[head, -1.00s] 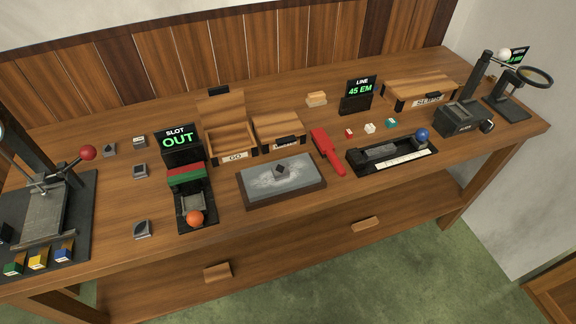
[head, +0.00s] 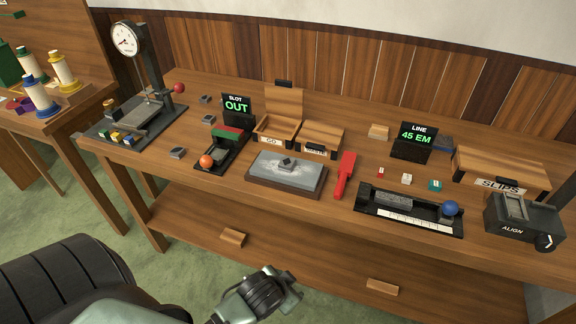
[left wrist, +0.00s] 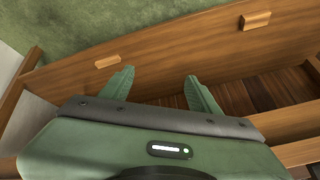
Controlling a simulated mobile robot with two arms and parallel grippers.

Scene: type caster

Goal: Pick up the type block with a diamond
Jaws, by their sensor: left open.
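Small grey type blocks stand on the left part of the bench in the head view: one near the front (head: 177,152), one behind it (head: 208,119) and one farther back (head: 205,98). A dark block (head: 287,163) sits on the grey stone slab (head: 262,176). The marks on their faces are too small to read, so I cannot tell which bears a diamond. My left arm enters at the bottom of the head view. In the left wrist view my left gripper (left wrist: 157,82) is open and empty, facing the bench's wooden front. My right gripper is not in view.
A dial press (head: 140,110) stands left, and an orange-knobbed slot device (head: 207,161) stands beside the slab. Drawer handles (head: 233,238) project from the bench front.

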